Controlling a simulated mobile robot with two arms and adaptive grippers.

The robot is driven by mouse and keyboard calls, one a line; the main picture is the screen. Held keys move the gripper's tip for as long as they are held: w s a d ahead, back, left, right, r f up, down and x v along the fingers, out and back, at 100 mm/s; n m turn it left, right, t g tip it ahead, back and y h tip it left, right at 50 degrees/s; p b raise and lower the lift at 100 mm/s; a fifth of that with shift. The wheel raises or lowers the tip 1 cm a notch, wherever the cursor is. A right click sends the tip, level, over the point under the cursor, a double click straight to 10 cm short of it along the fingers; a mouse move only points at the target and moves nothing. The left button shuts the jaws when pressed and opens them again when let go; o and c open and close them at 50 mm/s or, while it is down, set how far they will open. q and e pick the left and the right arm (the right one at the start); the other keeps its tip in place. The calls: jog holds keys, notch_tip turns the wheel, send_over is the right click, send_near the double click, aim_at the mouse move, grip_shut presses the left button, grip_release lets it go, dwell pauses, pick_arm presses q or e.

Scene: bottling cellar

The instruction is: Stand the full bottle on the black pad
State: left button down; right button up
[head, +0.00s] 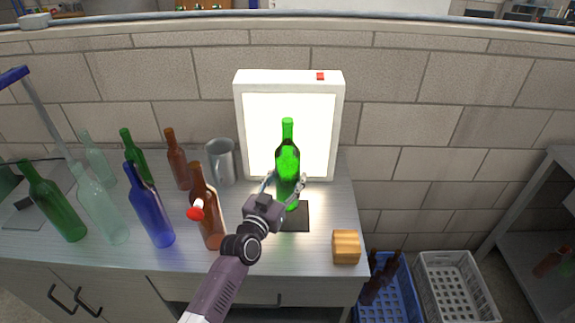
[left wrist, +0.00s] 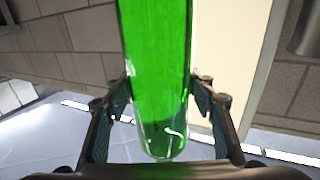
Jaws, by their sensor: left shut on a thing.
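A green bottle (head: 288,160) stands upright in my left gripper (head: 286,184), in front of the lit panel. The gripper's fingers close on the lower body from both sides. In the left wrist view the bottle (left wrist: 157,60) fills the middle, its rounded base showing between the fingers. The black pad (head: 298,220) lies on the counter under and in front of the bottle, partly hidden by the bottle and gripper. I cannot tell whether the base touches the pad. The liquid level is not clear to me. My right gripper is not in view.
A white light box (head: 239,125) stands behind the bottle. A grey jug (head: 222,163), brown bottles (head: 177,160), a blue bottle (head: 148,210) and several green and clear ones crowd the left. A wooden block (head: 346,247) sits front right. Crates (head: 455,285) stand below right.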

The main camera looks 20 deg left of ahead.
aim_at(283, 198)
pick_arm(q)
jog(key=shift+w+f+b, duration=0.1)
jog(key=shift+f+b, duration=0.35)
jog(key=shift+f, duration=1.7)
jog(key=c, duration=0.9)
grip_release()
jog(key=shift+s+f, duration=0.2)
jog(key=shift+f, duration=0.05)
jog(key=shift+o, duration=0.2)
jog(key=shift+s, duration=0.1)
jog(key=shift+s+f, duration=0.1)
jog(key=shift+s, duration=0.2)
jog(key=s+a, duration=0.1)
jog(key=s, duration=1)
jog(key=shift+a+b, duration=0.15)
jog(key=shift+b, duration=0.25)
